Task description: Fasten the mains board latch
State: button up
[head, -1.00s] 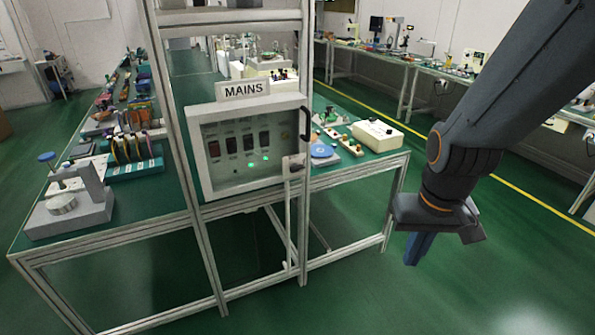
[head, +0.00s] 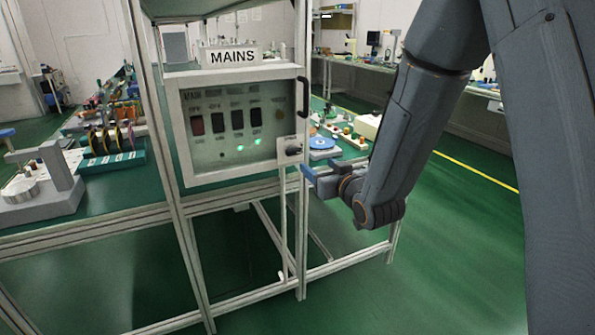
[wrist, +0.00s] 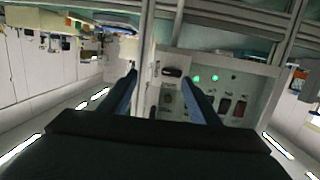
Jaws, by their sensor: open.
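The mains board (head: 225,125) is a pale box with a clear-fronted door, under a sign reading MAINS. Its door looks closed, with a black handle (head: 303,97) on the right edge. The latch (head: 291,150) is a dark knob on a light plate at the door's lower right. My gripper (head: 311,179) is just right of and below the latch, its blue fingers pointing toward it. In the wrist view the latch (wrist: 172,72) shows between the open fingers (wrist: 160,80), ahead of them. I cannot tell whether they touch it. The latch's exact angle is unclear.
Metal frame posts (head: 302,220) stand beside and below the board. A green bench (head: 110,190) with tools and a grey stand (head: 45,190) is at left. More bench items, including a blue disc (head: 321,143), lie behind my gripper. Open green floor is at right.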

aim_at(295, 152)
jog(key=shift+w+a+r+n+t+y+b, duration=0.1)
jog(key=shift+w+a+n+t+y+b, duration=0.3)
jog(key=shift+w+a, duration=1.4)
jog(key=shift+w+a+t+y, duration=0.2)
jog(key=shift+w+a+y, duration=0.4)
jog(key=shift+w+a, duration=1.15)
jog(key=shift+w+d, duration=0.2)
jog(key=shift+d, duration=0.05)
